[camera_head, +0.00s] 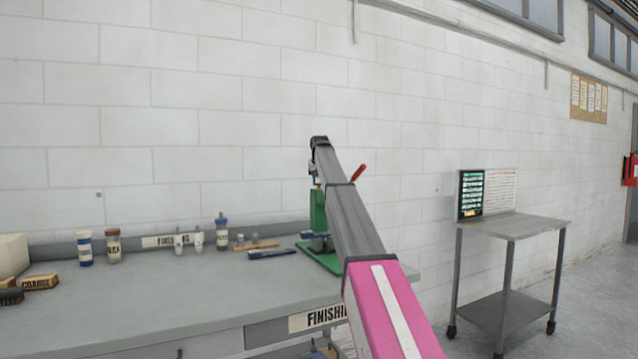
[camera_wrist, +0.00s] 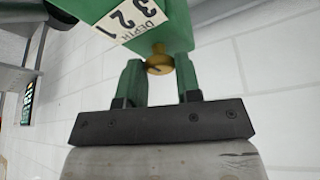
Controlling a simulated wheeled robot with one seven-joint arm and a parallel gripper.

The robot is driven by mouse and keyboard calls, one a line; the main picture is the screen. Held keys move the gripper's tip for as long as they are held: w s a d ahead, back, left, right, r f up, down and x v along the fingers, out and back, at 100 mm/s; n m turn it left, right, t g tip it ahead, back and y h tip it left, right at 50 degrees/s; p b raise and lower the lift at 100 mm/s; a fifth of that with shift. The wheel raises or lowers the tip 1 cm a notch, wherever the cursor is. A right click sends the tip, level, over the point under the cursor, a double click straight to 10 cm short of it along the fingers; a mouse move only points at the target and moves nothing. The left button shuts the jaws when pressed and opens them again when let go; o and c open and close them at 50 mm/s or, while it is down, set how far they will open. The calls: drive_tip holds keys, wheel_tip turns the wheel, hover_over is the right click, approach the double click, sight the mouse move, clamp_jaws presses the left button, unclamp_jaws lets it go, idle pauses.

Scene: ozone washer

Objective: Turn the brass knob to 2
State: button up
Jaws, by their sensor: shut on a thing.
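The brass knob (camera_wrist: 158,60) sits on the face of a green machine (camera_wrist: 172,22), beside a white label (camera_wrist: 130,20) reading "DEPTH" with 3, 2 and 1. My gripper (camera_wrist: 160,62) has its two green fingers on either side of the knob and is shut on it. A thin dark mark shows on the knob, but I cannot tell which number it points to. In the head view the green machine (camera_head: 318,210) stands on the workbench, partly behind my arm.
The grey workbench (camera_head: 180,295) holds jars (camera_head: 113,246), brushes and small blocks (camera_head: 40,281) to the left. A red-handled lever (camera_head: 358,172) shows just right of my arm. A metal cart (camera_head: 512,226) with a display stands to the right, with clear floor beyond.

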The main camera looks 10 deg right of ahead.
drive_tip(key=o, duration=0.9)
drive_tip(key=shift+r, duration=0.15)
drive_tip(key=v, duration=1)
drive_tip(key=shift+s+r, duration=0.1)
drive_tip(key=shift+r, duration=0.2)
